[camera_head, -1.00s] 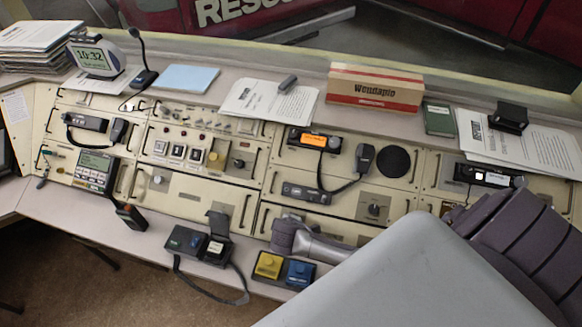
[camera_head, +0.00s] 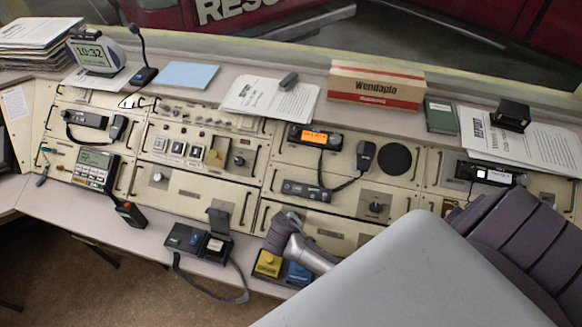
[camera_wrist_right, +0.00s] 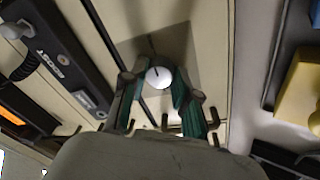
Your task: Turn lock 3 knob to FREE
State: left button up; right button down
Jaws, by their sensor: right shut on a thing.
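A round white knob (camera_wrist_right: 158,77) on a grey plate shows in the right wrist view. A short dark line stands just above it; I cannot read any lock number or FREE mark. The green-padded fingers of my right gripper (camera_wrist_right: 155,88) are closed on the knob from both sides. In the head view my right gripper (camera_head: 281,232) is at the lower middle console panel, and it hides this knob. My left gripper is not in view.
Yellow (camera_head: 268,264) and blue (camera_head: 298,273) boxes sit on the front ledge just below my right gripper. A black case (camera_head: 215,243) is to the left. Other knobs (camera_head: 158,177) and (camera_head: 375,207) are on neighbouring panels. A radio (camera_head: 315,138) is above.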

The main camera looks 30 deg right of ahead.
jog(key=c, duration=0.9)
grip_release()
jog(key=shift+o, duration=0.2)
jog(key=v, duration=1.2)
jog(key=shift+s+a+f, duration=0.1)
